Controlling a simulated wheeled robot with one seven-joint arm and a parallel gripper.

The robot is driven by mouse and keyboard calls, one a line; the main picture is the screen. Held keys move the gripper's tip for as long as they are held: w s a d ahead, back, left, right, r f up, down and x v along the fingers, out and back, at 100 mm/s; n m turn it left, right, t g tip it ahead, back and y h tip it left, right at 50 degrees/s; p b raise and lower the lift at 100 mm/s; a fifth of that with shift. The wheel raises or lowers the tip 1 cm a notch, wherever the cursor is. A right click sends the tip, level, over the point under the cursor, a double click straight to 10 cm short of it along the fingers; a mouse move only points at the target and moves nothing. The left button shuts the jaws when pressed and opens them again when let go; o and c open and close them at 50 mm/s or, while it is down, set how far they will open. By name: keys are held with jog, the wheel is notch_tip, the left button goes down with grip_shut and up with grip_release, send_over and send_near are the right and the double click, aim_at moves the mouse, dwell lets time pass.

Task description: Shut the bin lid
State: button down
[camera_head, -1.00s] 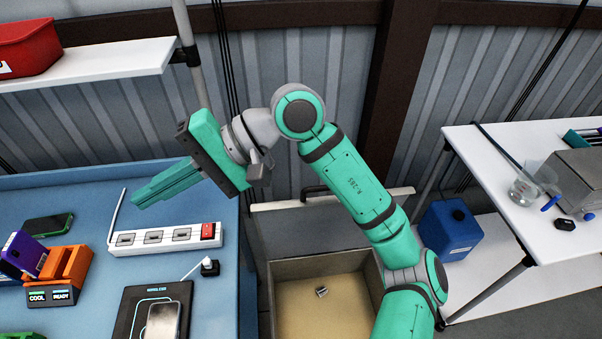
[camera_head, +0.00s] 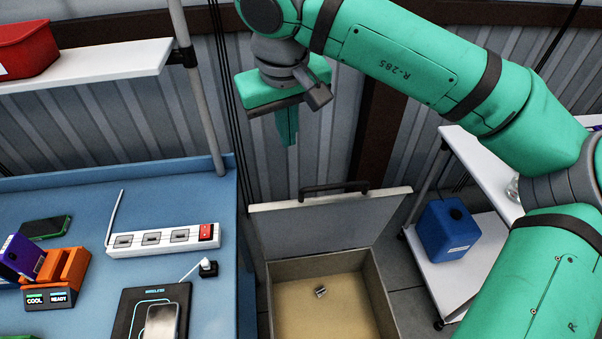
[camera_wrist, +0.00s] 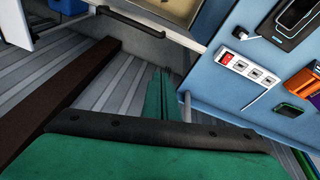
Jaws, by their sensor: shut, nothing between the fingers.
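The bin (camera_head: 372,290) stands on the floor between the blue table and the white table. Its lid (camera_head: 330,225) is open, tilted up at the back, with a dark handle (camera_head: 333,188) on its top edge. A small metallic item (camera_head: 320,292) lies on the bin's tan floor. My gripper (camera_head: 288,128) is shut and empty, pointing down above and behind the raised lid, a little left of the handle, apart from it.
The blue table (camera_head: 90,190) at left holds a power strip (camera_head: 163,238), a charging pad with a phone, and an orange holder. A white table with a blue container (camera_head: 447,230) stands at right. A corrugated wall and a pole (camera_head: 200,90) are close behind.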

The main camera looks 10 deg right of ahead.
jog(key=d+f, duration=0.1)
jog(key=f, duration=0.6)
jog(key=d+f, duration=0.1)
jog(key=f, duration=0.3)
jog(key=shift+w+d, duration=0.15)
jog(key=shift+d, duration=0.15)
jog(key=shift+s+a+f, duration=0.1)
jog(key=shift+s, duration=0.15)
